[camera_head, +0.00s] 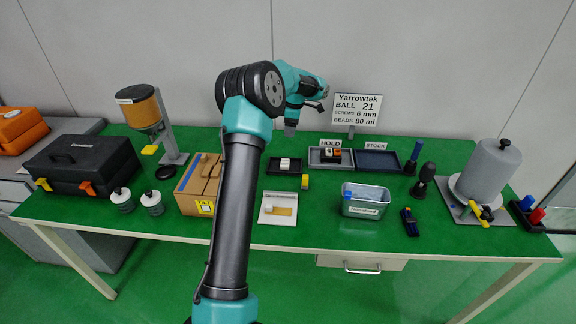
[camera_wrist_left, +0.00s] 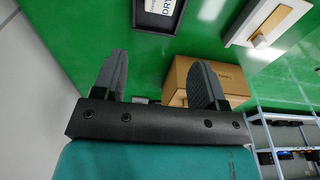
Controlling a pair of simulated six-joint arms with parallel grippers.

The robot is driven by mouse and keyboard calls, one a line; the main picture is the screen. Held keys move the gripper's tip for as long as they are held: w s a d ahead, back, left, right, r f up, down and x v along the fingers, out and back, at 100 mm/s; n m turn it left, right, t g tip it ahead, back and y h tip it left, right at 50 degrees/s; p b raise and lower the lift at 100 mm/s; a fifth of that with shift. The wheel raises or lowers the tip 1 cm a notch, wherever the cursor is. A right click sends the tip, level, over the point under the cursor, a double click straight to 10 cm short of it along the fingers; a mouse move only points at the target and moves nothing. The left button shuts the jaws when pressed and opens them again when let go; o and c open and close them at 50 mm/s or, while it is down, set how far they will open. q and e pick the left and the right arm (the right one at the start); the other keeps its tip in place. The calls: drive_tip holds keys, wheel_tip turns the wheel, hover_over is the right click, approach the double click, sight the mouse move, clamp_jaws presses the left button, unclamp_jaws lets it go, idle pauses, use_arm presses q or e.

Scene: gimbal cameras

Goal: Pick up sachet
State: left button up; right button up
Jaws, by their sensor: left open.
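A small white packet (camera_head: 285,163), which looks like the sachet, lies in a small black tray (camera_head: 275,169) mid-table. In the left wrist view the white packet (camera_wrist_left: 160,6) is cut by the top edge and has dark lettering that seems to read "DRY". My left gripper (camera_head: 290,131) hangs above and behind the black tray, apart from the packet. In the left wrist view its two grey fingers (camera_wrist_left: 160,76) are spread with nothing between them. My right gripper is not in view.
A cardboard box (camera_head: 190,200) stands left of the tray. A white tray (camera_head: 288,196) lies in front. A yellow block (camera_head: 306,181) is close by on the right. The HOLD tray (camera_head: 316,159) and blue STOCK tray (camera_head: 390,161) are further right. A metal tin (camera_head: 372,207) is front right.

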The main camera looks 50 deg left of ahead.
use_arm(q)
drive_tip(key=shift+f, duration=0.1)
hover_over(285, 162)
drive_tip(key=f, duration=1.2)
drive_tip(key=shift+w+d, duration=0.2)
drive_tip(key=shift+d, duration=0.1)
drive_tip(key=f, duration=0.5)
drive_tip(key=shift+s+a, duration=0.2)
drive_tip(key=shift+a, duration=0.05)
drive_tip(key=c, duration=0.6)
